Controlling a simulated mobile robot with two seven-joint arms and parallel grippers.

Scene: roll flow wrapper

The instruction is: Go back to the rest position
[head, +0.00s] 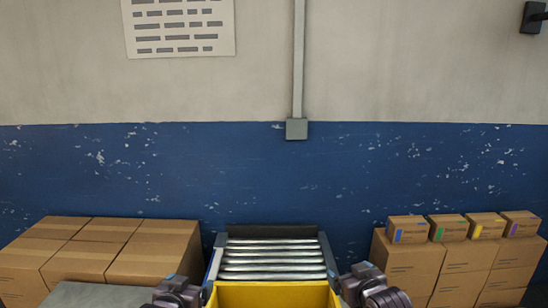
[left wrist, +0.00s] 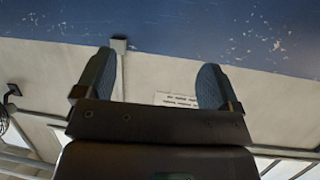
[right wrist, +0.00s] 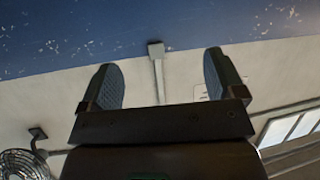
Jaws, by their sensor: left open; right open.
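My left gripper (left wrist: 153,78) shows in the left wrist view with its two dark fingers wide apart and nothing between them. My right gripper (right wrist: 164,76) shows in the right wrist view, also open and empty. Behind both pairs of fingers there is only wall and ceiling, seen upside down. In the head view, parts of my two arms show at the bottom edge, one on each side of a yellow bin (head: 272,296). The arms look bent and close to my body. The fingertips cannot be made out there.
A roller conveyor (head: 273,261) lies beyond the yellow bin. Large cardboard boxes (head: 142,252) stand at left, beside a grey surface (head: 95,296). More boxes (head: 410,262) stand at right, with several small colour-marked cartons (head: 449,227) on top. A blue and cream wall (head: 270,170) closes the back.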

